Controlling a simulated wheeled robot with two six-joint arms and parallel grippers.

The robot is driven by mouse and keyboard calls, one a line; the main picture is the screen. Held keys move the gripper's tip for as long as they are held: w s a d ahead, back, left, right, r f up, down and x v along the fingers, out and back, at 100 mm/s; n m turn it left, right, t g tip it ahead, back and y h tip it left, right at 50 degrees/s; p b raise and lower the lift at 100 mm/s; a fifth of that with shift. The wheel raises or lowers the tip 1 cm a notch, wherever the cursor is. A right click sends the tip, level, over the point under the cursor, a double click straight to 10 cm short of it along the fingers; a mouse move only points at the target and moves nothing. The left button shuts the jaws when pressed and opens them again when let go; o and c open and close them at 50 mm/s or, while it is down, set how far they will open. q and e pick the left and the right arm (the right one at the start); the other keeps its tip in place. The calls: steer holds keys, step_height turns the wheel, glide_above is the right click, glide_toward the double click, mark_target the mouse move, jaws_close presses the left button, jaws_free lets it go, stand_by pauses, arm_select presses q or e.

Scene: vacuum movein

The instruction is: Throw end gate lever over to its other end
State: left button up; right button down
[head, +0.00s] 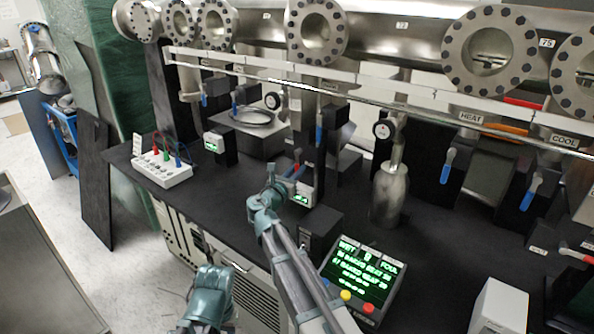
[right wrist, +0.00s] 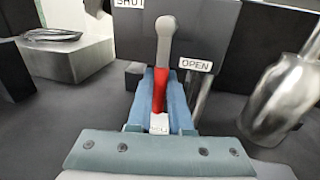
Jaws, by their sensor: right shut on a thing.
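The end gate lever (right wrist: 160,88), red with a grey rounded end, stands nearly upright in the right wrist view. It is in front of a dark housing (right wrist: 205,30) with a SHUT label (right wrist: 128,4) at its upper left and an OPEN label (right wrist: 196,65) right of the lever. My right gripper (right wrist: 160,95) is shut on the lever, with a blue finger on each side of its red part. In the head view the right gripper (head: 288,178) is at the mid-table unit. A teal part of my left arm shows low in the head view; its jaws cannot be made out.
A control panel with a green display (head: 358,272) stands right of my right arm. A metal vessel (head: 389,193) stands behind it. Several blue-handled levers (head: 445,170) hang under the pipe. A white box with coloured plugs (head: 162,172) sits at the left.

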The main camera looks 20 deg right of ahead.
steer(key=shift+w, duration=0.1)
stand_by(0.4)
steer(key=shift+w+a+m+b, duration=0.3)
steer(key=shift+w+a+m, duration=0.1)
steer(key=shift+m, duration=0.5)
steer(key=w+a+r+m+h+p, duration=0.1)
steer(key=w+r+m+h, duration=0.1)
steer(key=m, duration=0.7)
steer(key=w+a+r+m+g+h+p, duration=0.1)
steer(key=r+m, duration=0.3)
steer(key=m, duration=0.6)
steer(key=shift+w+a+r+h+p, duration=0.2)
steer(key=shift+w+a+h+p, duration=0.25)
steer(key=shift+h, duration=0.25)
steer(key=shift+w+r+m, duration=0.1)
steer(key=shift+m, duration=0.3)
steer(key=c, duration=0.8)
jaws_free()
steer(key=shift+r, duration=0.1)
steer(key=shift+c, duration=0.2)
